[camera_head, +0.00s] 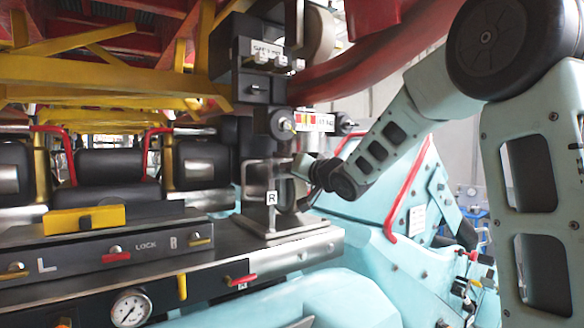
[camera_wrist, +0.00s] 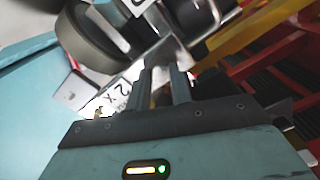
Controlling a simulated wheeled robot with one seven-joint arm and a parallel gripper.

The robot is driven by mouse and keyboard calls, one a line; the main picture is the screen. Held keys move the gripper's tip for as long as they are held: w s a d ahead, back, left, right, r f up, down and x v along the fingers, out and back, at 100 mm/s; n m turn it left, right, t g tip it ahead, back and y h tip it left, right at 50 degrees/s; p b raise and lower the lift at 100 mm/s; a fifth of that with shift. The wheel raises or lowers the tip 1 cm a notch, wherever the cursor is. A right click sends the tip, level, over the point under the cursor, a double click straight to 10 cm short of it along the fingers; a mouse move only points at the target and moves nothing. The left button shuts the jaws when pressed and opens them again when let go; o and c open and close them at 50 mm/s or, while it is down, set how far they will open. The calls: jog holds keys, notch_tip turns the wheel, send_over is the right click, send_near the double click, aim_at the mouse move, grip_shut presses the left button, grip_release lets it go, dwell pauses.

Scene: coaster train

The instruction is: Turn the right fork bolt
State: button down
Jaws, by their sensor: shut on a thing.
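The metal fork bracket (camera_head: 258,212) with a white R label (camera_head: 271,198) stands upright on the grey ledge at the centre of the head view. My gripper (camera_head: 297,164) reaches in from the right and is at the upper right side of this bracket. In the wrist view my gripper's two fingers (camera_wrist: 163,74) are close together against metal parts. The gripper is shut on the right fork bolt, which is mostly hidden by the fingers. I cannot tell how far the bolt is turned.
A panel (camera_head: 140,258) with L and R levers and LOCK lettering runs left of the bracket. A pressure gauge (camera_head: 131,308) sits below it. Dark seats (camera_head: 112,178) and yellow beams stand behind.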

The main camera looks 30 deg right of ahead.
jog(key=shift+f+m, duration=0.3)
jog(key=shift+m, duration=0.1)
jog(key=c, duration=1.4)
grip_release()
jog(key=shift+c, duration=0.2)
jog(key=shift+o, duration=1)
jog(key=shift+r, duration=0.15)
jog(key=shift+s, duration=0.1)
jog(key=s+p, duration=0.1)
jog(key=s, duration=1.6)
jog(key=shift+s+d+p, duration=0.15)
jog(key=shift+d+p, duration=0.2)
jog(key=shift+p, duration=0.05)
